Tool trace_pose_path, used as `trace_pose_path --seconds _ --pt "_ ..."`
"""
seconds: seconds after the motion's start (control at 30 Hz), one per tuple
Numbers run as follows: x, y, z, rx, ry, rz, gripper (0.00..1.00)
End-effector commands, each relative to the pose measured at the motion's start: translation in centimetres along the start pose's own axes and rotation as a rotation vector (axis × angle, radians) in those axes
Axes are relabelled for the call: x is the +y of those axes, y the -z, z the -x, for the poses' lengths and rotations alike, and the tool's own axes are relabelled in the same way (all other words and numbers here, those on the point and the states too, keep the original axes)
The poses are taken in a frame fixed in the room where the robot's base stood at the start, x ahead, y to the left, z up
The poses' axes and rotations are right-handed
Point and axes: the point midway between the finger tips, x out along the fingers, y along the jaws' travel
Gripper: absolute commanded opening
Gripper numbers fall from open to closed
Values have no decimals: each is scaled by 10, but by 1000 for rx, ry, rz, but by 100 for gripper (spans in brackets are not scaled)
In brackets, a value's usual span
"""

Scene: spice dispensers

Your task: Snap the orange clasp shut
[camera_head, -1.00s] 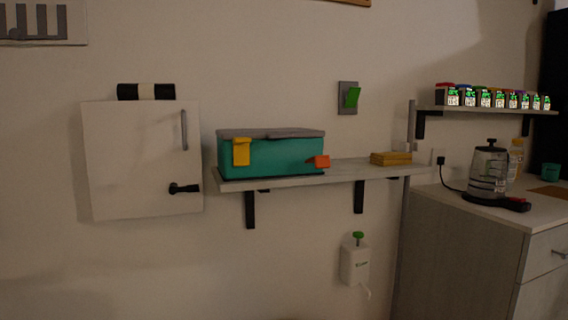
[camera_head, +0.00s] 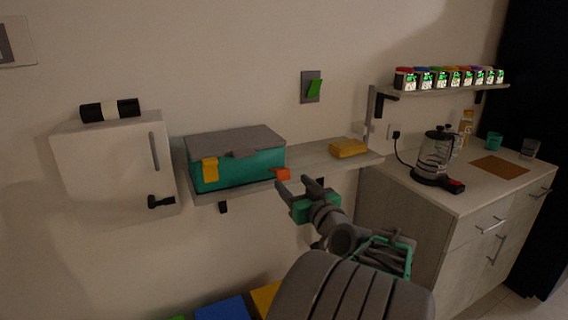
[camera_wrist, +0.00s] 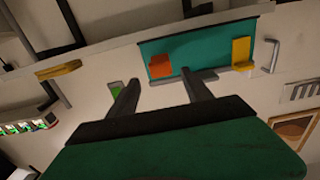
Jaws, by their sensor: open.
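The teal box (camera_head: 237,172) sits on the wall shelf with its grey lid (camera_head: 235,142) down. The orange clasp (camera_head: 281,174) sticks outward low at the box's front right, and looks swung away from the lid. The yellow clasp (camera_head: 210,169) lies flat against the box's front left. My gripper (camera_head: 297,184) is open and empty, just in front of and right of the orange clasp, apparently not touching it. In the wrist view the orange clasp (camera_wrist: 161,66) appears beyond and between my fingertips (camera_wrist: 160,88), with the yellow clasp (camera_wrist: 242,52) to its right.
A yellow block (camera_head: 348,148) lies on the shelf to the right. A white cabinet (camera_head: 110,170) hangs to the left. A green switch (camera_head: 314,88) is on the wall. A spice shelf (camera_head: 440,87), counter (camera_head: 450,195) and kettle (camera_head: 434,155) stand at the right.

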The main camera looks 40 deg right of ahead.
Motion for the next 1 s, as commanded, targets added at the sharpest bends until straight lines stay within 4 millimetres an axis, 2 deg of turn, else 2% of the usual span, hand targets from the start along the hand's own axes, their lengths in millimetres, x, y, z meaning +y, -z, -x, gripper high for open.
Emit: trace_pose_path --seconds 0.1,0.3,0.6,1.0 --pt "-2 0 -25 -2 7 -1 58" --pt "-2 -1 -56 -3 3 -1 58" --pt "-1 -2 -62 -3 1 0 58" --pt "-1 -2 -61 -4 1 0 26"
